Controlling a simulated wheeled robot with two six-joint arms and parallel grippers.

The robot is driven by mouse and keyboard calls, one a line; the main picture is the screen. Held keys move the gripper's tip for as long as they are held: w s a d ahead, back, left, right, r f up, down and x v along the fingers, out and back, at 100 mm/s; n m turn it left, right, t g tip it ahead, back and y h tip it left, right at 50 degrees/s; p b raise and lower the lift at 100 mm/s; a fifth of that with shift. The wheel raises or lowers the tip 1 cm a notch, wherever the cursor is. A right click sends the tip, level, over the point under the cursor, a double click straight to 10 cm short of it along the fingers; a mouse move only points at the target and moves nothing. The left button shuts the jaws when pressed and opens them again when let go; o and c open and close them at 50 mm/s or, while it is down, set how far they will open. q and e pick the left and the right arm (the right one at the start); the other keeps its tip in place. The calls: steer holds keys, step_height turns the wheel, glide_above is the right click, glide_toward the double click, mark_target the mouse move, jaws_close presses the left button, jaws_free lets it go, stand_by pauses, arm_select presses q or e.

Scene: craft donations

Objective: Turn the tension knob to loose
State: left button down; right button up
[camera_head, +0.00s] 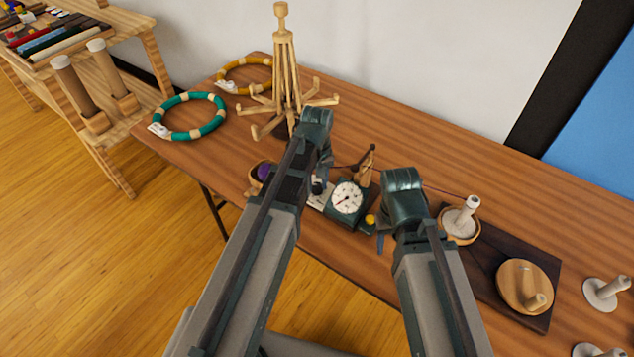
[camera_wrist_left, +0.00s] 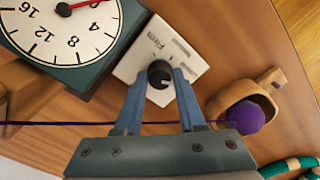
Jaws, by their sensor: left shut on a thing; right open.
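The tension knob is a small black knob (camera_wrist_left: 160,74) on a white plate (camera_wrist_left: 142,60) with printed words, one of them "Firm". A pale mark shows on the knob's lower right; I cannot tell which setting it points to. My left gripper (camera_wrist_left: 163,80) has its blue fingers closed around the knob. In the head view the left gripper (camera_head: 321,178) is over the white plate (camera_head: 317,202), mostly hiding the knob. My right gripper (camera_head: 388,238) is open and empty to the right of the dial box; its fingers are mostly hidden by its arm.
A green box with a round white dial (camera_head: 347,197) stands beside the plate. A purple yarn ball (camera_wrist_left: 243,117) sits in a wooden cup (camera_wrist_left: 222,102), its strand crossing behind my fingers. A wooden yarn swift (camera_head: 284,70) rises behind. A dark board (camera_head: 490,255) lies right.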

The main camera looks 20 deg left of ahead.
mark_target(317, 185)
stand_by(0.4)
arm_select(q)
steer(key=c, duration=0.5)
jaws_free()
steer(key=shift+r, duration=0.1)
step_height(317, 185, up, 14)
steer(key=p, duration=1.4)
arm_select(e)
step_height(317, 185, up, 14)
arm_select(q)
steer(key=shift+f, duration=0.2)
arm_select(e)
steer(key=shift+f, duration=0.15)
